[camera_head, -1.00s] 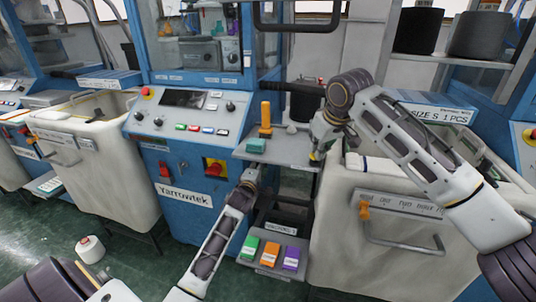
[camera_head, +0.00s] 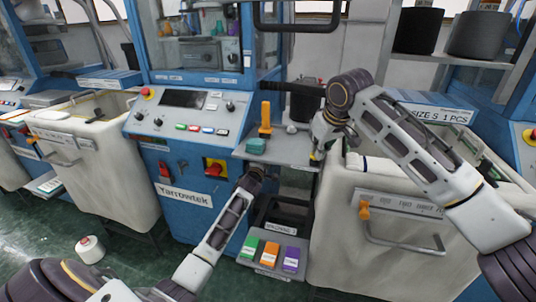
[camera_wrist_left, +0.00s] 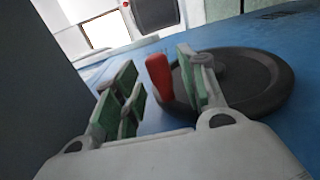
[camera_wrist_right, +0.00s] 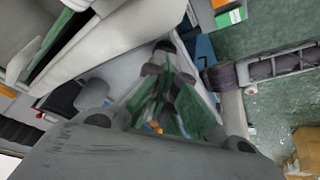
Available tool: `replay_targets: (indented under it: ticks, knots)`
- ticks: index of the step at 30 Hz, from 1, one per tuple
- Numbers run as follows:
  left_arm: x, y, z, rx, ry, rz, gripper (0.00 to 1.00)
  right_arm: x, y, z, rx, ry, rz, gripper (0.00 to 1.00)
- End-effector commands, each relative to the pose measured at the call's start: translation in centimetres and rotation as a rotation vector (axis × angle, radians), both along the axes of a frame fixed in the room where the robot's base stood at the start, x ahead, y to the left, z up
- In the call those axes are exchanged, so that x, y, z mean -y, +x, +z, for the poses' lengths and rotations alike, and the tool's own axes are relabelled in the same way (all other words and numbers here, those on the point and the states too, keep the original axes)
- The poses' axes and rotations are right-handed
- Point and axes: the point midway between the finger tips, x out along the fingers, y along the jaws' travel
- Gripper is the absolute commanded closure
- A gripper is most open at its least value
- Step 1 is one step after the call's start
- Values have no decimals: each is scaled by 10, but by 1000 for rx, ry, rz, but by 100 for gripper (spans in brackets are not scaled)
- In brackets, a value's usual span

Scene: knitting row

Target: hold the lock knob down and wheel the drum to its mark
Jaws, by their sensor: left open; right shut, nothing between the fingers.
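In the left wrist view a dark round wheel (camera_wrist_left: 255,85) with an upright red handle (camera_wrist_left: 160,76) sits against a blue surface. My left gripper (camera_wrist_left: 155,95) is open, with the red handle between its fingers; I cannot tell whether they touch it. In the head view my left gripper (camera_head: 257,172) is just below the front of the grey shelf (camera_head: 285,150), its fingers partly hidden. My right gripper (camera_head: 317,156) is shut and empty at the shelf's right end; its closed fingers (camera_wrist_right: 158,108) show in the right wrist view. I cannot make out the lock knob or drum mark for sure.
An orange lever (camera_head: 265,118) and a teal block (camera_head: 256,146) stand on the shelf. A box with green, orange and purple pieces (camera_head: 268,252) is below. Cream bins (camera_head: 335,235) flank the blue machine (camera_head: 190,160). A yarn cone (camera_head: 90,249) stands on the floor.

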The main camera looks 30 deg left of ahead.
Motion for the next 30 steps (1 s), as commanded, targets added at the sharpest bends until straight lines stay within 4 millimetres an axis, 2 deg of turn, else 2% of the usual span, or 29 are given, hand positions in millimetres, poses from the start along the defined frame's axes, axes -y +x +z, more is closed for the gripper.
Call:
replay_targets:
  ticks: [9, 21, 23, 30]
  knots:
    - [-5, 18, 0, 0, 1, 1, 58, 0, 0, -3, -3, -4, -1, 100]
    - [-5, 20, 0, 0, 0, 0, 58, 0, 0, -3, -3, -2, -1, 100]
    - [-5, 20, 0, 0, 0, 0, 64, 0, 0, -3, -3, -3, -1, 100]
    - [-5, 20, 0, 0, 0, 0, 94, 0, 0, -3, -3, -3, -1, 100]
